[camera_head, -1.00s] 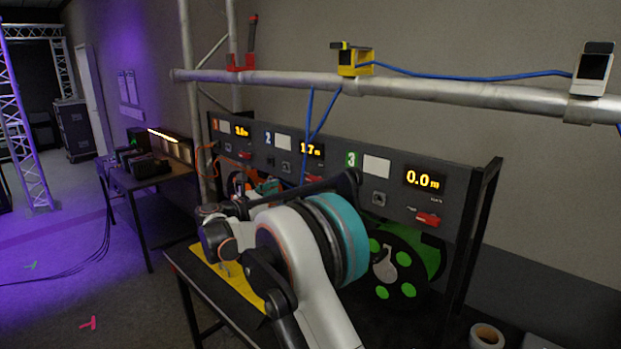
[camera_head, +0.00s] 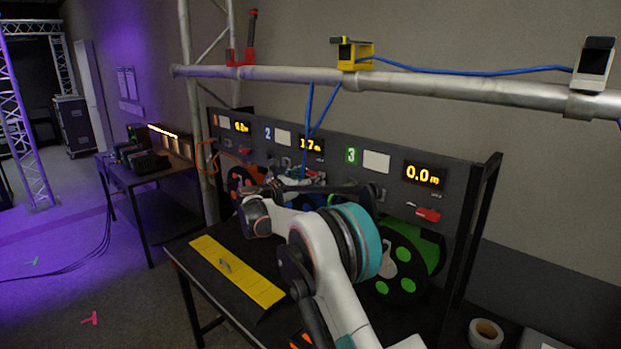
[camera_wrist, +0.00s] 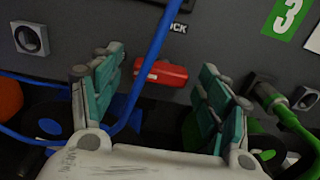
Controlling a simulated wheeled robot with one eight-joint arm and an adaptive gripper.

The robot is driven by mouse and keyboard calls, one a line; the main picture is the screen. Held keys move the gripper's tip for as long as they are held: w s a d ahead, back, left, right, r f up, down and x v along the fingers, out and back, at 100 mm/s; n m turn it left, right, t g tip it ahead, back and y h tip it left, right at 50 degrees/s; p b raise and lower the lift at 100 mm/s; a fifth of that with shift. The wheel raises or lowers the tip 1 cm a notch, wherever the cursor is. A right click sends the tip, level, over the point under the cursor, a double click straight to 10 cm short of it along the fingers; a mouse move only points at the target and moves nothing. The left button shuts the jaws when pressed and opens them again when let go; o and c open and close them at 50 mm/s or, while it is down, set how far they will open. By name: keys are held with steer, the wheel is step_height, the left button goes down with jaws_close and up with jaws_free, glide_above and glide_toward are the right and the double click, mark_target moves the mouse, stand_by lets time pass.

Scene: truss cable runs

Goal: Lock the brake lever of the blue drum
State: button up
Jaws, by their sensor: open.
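The red brake lever (camera_wrist: 160,73) sits on the dark panel in the wrist view, beside lettering that ends in "OCK". It lies roughly level, ahead of my gripper and between its fingers as pictured. My gripper (camera_wrist: 163,78) is open, with teal pads on both sides, and nothing is gripped. The blue drum (camera_wrist: 50,127) shows partly at lower left, a dark flange with blue spots; the rest is hidden. A blue cable (camera_wrist: 150,60) runs down between the fingers, across the view left of the lever. In the head view my gripper (camera_head: 300,178) is at the panel below display 2.
A green cable and connector (camera_wrist: 275,100) are close to the right finger. The green drum (camera_head: 405,262) stands right of my arm, the orange drum (camera_head: 240,182) left. A yellow plate (camera_head: 235,270) lies on the table front. A truss pipe (camera_head: 440,88) crosses above.

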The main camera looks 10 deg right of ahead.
steer(key=shift+w+d, duration=0.25)
steer(key=shift+d, duration=0.1)
steer(key=c, duration=1.1)
steer(key=shift+o, duration=0.2)
